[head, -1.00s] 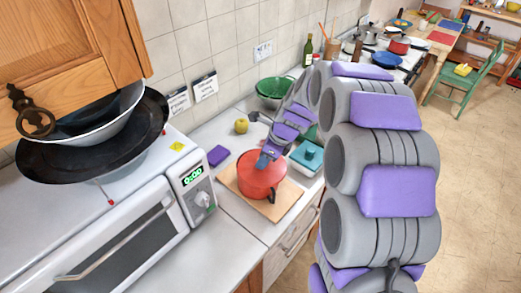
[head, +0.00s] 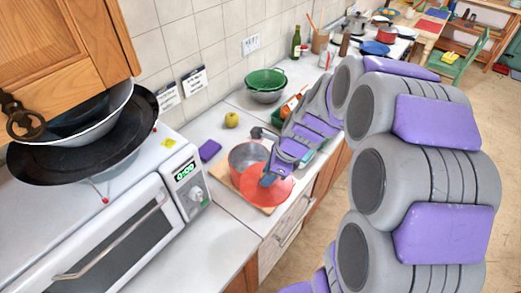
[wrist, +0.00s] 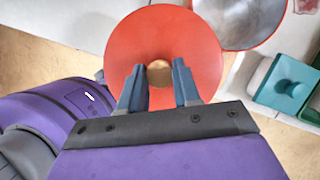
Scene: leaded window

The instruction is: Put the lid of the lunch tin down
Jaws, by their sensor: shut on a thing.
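My gripper (wrist: 158,76) is shut on the brass knob of a round red lid (wrist: 160,35). In the head view the lid (head: 272,192) is off the red pot (head: 246,184) and held in front of it, overlapping its near right side. The pot stands open and its grey metal inside shows; it also shows in the wrist view (wrist: 238,18) at the upper right. A teal box with a square-knobbed teal lid (wrist: 287,84), perhaps the lunch tin, is closed at the right of the wrist view. In the head view my arm mostly hides it.
The pot stands on a wooden board (head: 236,188). A white microwave (head: 130,225) is left. Counter between microwave and board (head: 215,232) is clear.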

